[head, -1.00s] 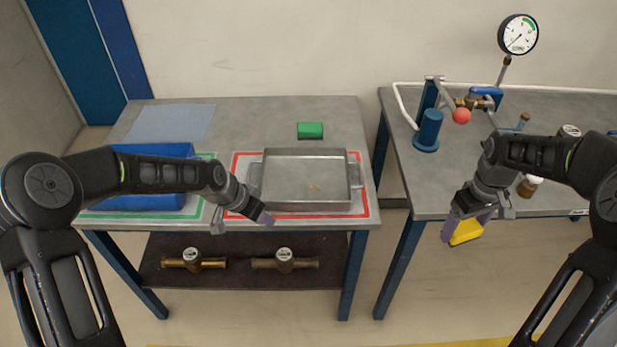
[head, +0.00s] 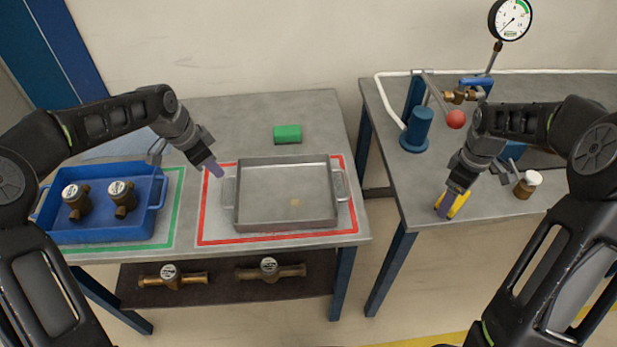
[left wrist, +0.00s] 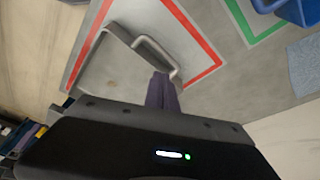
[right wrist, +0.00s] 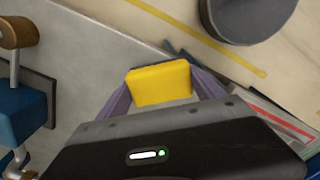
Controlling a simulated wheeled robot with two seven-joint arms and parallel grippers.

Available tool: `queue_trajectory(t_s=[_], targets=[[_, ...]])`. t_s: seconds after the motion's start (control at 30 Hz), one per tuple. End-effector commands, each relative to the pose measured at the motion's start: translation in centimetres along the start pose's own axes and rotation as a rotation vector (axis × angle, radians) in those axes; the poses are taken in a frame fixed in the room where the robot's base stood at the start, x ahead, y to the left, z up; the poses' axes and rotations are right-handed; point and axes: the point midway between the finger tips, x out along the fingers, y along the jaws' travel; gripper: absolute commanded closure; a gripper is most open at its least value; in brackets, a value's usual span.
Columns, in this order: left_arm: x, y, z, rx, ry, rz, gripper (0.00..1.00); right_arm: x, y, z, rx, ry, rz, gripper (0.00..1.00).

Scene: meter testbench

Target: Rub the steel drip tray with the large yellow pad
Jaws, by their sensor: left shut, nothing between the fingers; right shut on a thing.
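The steel drip tray (head: 286,224) sits inside the red outline on the left table, with a small tan spot (head: 295,203) on its floor. Its side handle shows in the left wrist view (left wrist: 154,50). My left gripper (head: 214,168) is shut and empty, above the table just left of the tray's back-left corner. My right gripper (head: 448,204) is shut on the large yellow pad (right wrist: 159,83), held at the front edge of the right table. The pad is partly hidden by the fingers in the head view (head: 459,204).
A green block (head: 287,134) lies behind the tray. A blue crate (head: 100,232) with two brass meters stands in the green outline. On the right table are a blue post (head: 416,132), a red ball (head: 456,119) and a white-capped meter (head: 528,184). A gap separates the tables.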

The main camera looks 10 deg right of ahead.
Motion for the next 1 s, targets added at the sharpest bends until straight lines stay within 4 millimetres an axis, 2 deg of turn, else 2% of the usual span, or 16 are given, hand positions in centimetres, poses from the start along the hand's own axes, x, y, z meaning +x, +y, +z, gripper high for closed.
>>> queue_trajectory(t_s=[0.43,0.8,1.0], targets=[[0.3,0.0,0.1,0.001,-0.001,0.0,1.0,0.2,0.0,0.0,0.0,0.0,0.0,0.55],[3.8,0.0,1.2,0.0,0.0,0.001,1.0,2.4,0.0,0.0,0.0,0.0,0.0,0.55],[4.8,0.0,1.5,0.0,0.0,0.0,1.0,2.9,0.0,0.0,0.0,0.0,0.0,0.55]])
